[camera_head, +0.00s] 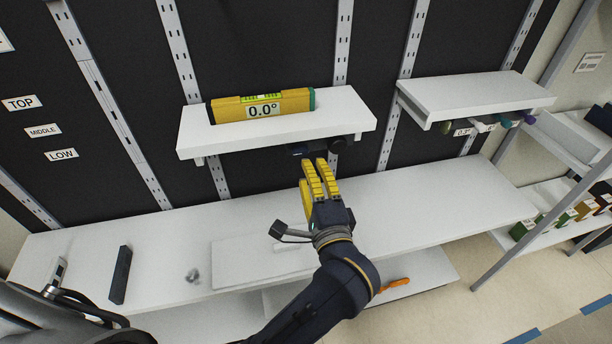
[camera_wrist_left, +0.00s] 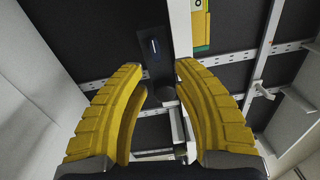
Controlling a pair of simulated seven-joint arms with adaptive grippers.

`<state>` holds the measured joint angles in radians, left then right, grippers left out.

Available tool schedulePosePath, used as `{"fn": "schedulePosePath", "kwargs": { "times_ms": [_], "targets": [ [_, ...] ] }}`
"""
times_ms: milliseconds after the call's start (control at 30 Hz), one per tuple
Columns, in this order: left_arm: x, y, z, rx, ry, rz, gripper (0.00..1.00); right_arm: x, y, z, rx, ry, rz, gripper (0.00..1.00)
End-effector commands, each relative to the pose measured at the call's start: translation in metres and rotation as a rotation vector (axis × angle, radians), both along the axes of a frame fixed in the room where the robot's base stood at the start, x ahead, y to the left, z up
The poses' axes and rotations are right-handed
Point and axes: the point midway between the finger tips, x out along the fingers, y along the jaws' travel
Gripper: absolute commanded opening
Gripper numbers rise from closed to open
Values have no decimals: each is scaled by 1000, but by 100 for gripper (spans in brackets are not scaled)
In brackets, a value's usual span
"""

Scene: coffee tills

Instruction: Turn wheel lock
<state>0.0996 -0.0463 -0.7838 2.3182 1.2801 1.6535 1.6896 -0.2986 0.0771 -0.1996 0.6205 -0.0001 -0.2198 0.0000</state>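A dark wheel lock (camera_head: 337,145) sits under the front edge of the left white shelf (camera_head: 275,135). In the left wrist view a dark bracket (camera_wrist_left: 155,55) with a round dark knob (camera_wrist_left: 165,93) shows between and beyond the fingertips. My left gripper (camera_head: 314,170), with ribbed yellow fingers, is just below and in front of the lock. Its fingers (camera_wrist_left: 158,75) stand apart with nothing held between them; contact with the lock cannot be told. My right gripper is not in view.
A yellow level (camera_head: 230,112) reading 0.0° lies on the left shelf. A second shelf (camera_head: 480,92) stands to the right, with coloured knobs beneath. A long white counter (camera_head: 430,210) runs below, with a dark block (camera_head: 120,275) on it. Labels TOP, MIDDLE and LOW mark the wall.

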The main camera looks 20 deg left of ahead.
Motion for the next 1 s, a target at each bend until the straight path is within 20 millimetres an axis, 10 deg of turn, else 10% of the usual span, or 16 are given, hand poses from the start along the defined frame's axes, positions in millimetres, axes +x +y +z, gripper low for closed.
{"fn": "schedulePosePath", "kwargs": {
  "times_ms": [1000],
  "targets": [
    [63,41,-3,-103,-9,15,29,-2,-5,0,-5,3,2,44]
  ]
}}
